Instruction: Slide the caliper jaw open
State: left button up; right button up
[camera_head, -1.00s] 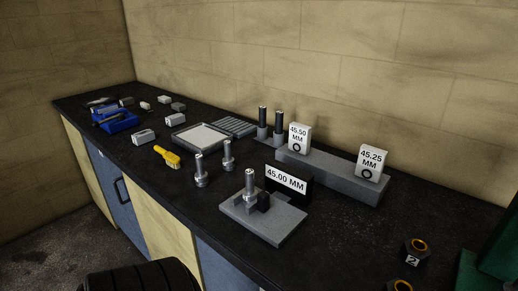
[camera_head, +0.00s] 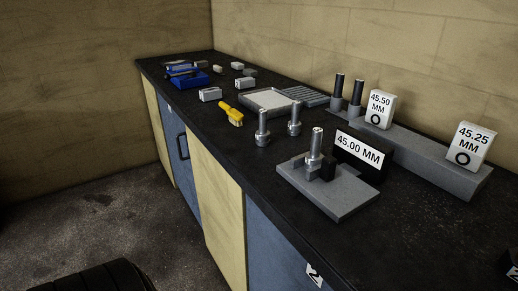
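A grey plate fixture (camera_head: 345,203) lies on the dark bench top. An upright metal pin (camera_head: 315,148) stands on it between low grey blocks, with a small black block (camera_head: 328,171) at its right. A black-framed readout (camera_head: 360,152) behind the pin reads 45.00 MM. I cannot tell for sure which part of the fixture is the caliper jaw, or whether there is a gap at the pin. Neither of my grippers is in view.
Two metal pins (camera_head: 263,127) stand left of the fixture near a yellow brush (camera_head: 231,115). A grey bar (camera_head: 424,155) behind carries white tags 45.50 MM (camera_head: 380,109) and 45.25 MM (camera_head: 469,147). A shallow tray (camera_head: 267,103) and blue bin (camera_head: 188,79) lie further back.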

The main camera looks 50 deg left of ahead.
aim_at(326, 171)
jog(key=i+l+u, duration=0.1)
jog(key=u, duration=1)
